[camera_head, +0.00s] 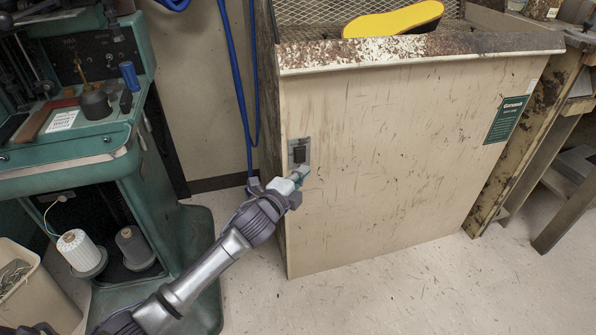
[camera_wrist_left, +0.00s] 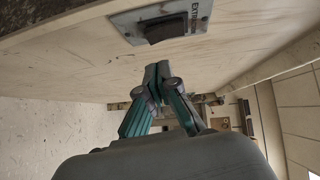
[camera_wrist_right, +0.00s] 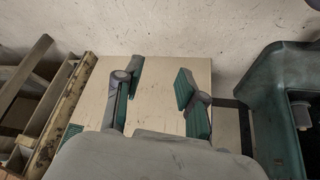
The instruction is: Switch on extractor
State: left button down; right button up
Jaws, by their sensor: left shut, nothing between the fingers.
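The extractor is a worn cream cabinet (camera_head: 400,150) with a rusty, chipped front edge. A black rocker switch on a small metal plate (camera_head: 299,152) sits near the left edge of its front panel. My left gripper (camera_head: 303,172) is just below the switch. In the left wrist view its fingertips (camera_wrist_left: 157,70) are together and empty, with a small gap to the switch. My right gripper (camera_wrist_right: 158,80) is open and empty; it is out of the head view.
A green machine (camera_head: 85,130) with thread spools stands at the left, with a cream bin (camera_head: 35,300) beside it. Blue hoses (camera_head: 240,80) hang left of the cabinet. A yellow sole (camera_head: 393,20) lies on the cabinet's mesh top. A wooden bench (camera_head: 520,140) stands at the right. Floor in front is clear.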

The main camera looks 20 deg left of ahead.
aim_at(304, 161)
pick_arm(q)
jog(key=shift+w+a+f, duration=0.2)
jog(key=shift+w+a, duration=0.7)
jog(key=shift+w, duration=0.25)
pick_arm(e)
jog(key=w, duration=0.1)
jog(key=w+r+t, duration=0.1)
jog(key=w+a, duration=0.1)
jog(key=shift+w+a+r+t, duration=0.1)
jog(key=shift+r+t, duration=0.15)
jog(key=shift+t, duration=0.15)
pick_arm(q)
jog(key=shift+b, duration=0.3)
jog(key=shift+w+a+f+b, duration=0.1)
jog(key=shift+f+b, duration=0.05)
jog(key=shift+b, duration=0.2)
pick_arm(e)
jog(key=shift+w+a+r+t+y, duration=0.25)
jog(key=shift+w+r+t, duration=0.2)
jog(key=shift+w, duration=0.2)
jog(key=shift+w+a+r+t+y, duration=0.25)
jog(key=shift+w+r+t, duration=0.2)
jog(key=shift+w, duration=0.15)
jog(key=shift+s+d+f, duration=0.1)
